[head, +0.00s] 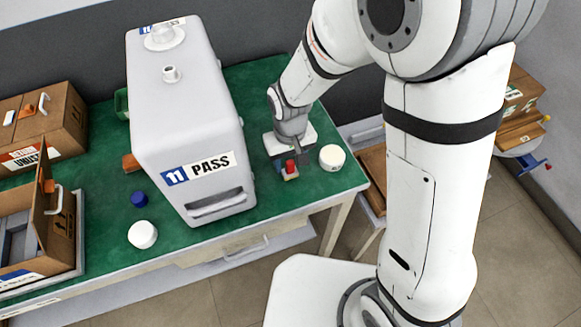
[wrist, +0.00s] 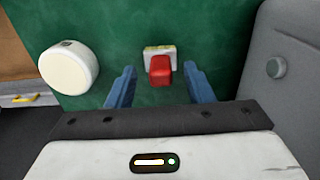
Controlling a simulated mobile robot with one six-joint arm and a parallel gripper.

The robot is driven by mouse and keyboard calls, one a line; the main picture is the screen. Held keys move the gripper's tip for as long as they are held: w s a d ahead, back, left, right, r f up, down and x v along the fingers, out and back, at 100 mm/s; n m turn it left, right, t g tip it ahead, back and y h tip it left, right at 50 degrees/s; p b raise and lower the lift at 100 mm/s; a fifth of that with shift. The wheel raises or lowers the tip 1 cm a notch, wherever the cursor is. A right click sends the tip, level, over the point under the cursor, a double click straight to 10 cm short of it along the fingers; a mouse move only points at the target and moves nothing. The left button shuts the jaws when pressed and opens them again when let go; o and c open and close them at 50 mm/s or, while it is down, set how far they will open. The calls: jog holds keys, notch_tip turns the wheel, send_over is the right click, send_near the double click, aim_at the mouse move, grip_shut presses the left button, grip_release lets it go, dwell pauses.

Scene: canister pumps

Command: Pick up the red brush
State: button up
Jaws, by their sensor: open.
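The red brush (wrist: 160,69) lies on the green table, with a pale yellowish part at its far end in the wrist view. It also shows as a small red spot (head: 290,168) just below my gripper in the head view. My gripper (wrist: 158,86) is open, its two blue fingers standing apart on either side of the brush's near end. In the head view my gripper (head: 288,160) is low over the table's right part, and its fingers are mostly hidden there. I cannot tell whether a finger touches the brush.
A white round cap (wrist: 69,68) stands left of my gripper in the wrist view. The large grey canister (head: 190,110), marked "11 PASS", stands close on the other side. A blue cap (head: 138,199) and another white cap (head: 142,235) stand farther left on the green table (head: 290,210).

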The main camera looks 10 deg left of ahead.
aim_at(290, 161)
jog(key=shift+f, duration=0.25)
jog(key=shift+c, duration=0.5)
grip_shut()
notch_tip(290, 161, up, 10)
jog(key=shift+r, duration=0.1)
dwell(0.3)
